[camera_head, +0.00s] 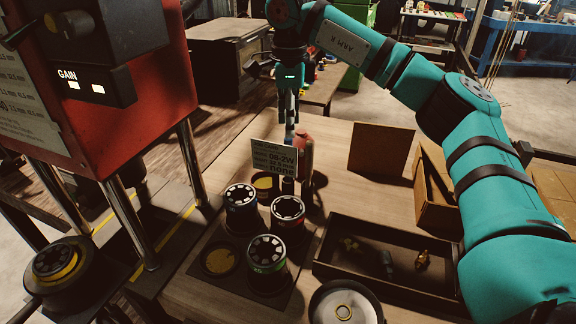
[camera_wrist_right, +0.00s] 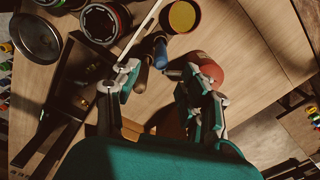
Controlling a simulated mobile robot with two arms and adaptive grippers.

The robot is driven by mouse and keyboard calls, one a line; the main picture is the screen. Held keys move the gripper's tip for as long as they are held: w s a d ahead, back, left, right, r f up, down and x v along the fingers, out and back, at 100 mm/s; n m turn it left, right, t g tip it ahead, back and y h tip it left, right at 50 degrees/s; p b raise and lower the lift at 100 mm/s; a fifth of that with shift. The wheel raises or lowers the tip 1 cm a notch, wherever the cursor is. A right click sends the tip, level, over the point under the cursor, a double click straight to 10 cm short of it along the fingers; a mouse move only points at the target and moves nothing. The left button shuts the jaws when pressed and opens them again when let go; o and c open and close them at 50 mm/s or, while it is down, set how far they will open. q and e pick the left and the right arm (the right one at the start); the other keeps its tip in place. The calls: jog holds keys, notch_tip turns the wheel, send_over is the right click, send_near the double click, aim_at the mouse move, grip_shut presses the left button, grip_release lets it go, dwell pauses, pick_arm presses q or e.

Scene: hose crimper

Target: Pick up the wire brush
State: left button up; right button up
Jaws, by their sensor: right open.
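My right gripper (camera_head: 291,122) hangs down above the wooden table behind a small label card. In the right wrist view its fingers (camera_wrist_right: 165,84) are spread, with nothing held between them. A blue handle (camera_wrist_right: 160,51) and a dark handle (camera_wrist_right: 140,78) show just beyond and near the left finger. One of them may be the wire brush, but no bristles show, so I cannot tell which. A red rounded object (camera_wrist_right: 205,68) with a grey tip is close to the right finger; it also shows behind the card (camera_head: 304,150). My left gripper is not in view.
The label card (camera_head: 274,159) stands before the gripper. Several round die sets (camera_head: 267,259) sit in front. A dark tray (camera_head: 346,242) with small fittings and an open box (camera_head: 432,205) lie right. The red crimper (camera_head: 150,75) stands left. Bare table (camera_head: 350,195) lies between.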

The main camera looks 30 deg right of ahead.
notch_tip(320, 180, down, 3)
jog(key=shift+r, duration=0.1)
notch_tip(320, 180, down, 5)
jog(key=shift+r+p, duration=0.1)
jog(key=shift+p, duration=1.05)
jog(key=shift+f, duration=0.3)
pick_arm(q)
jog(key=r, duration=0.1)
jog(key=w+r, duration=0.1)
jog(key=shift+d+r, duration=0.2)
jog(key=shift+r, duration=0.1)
pick_arm(e)
jog(key=shift+a, duration=0.1)
grip_shut()
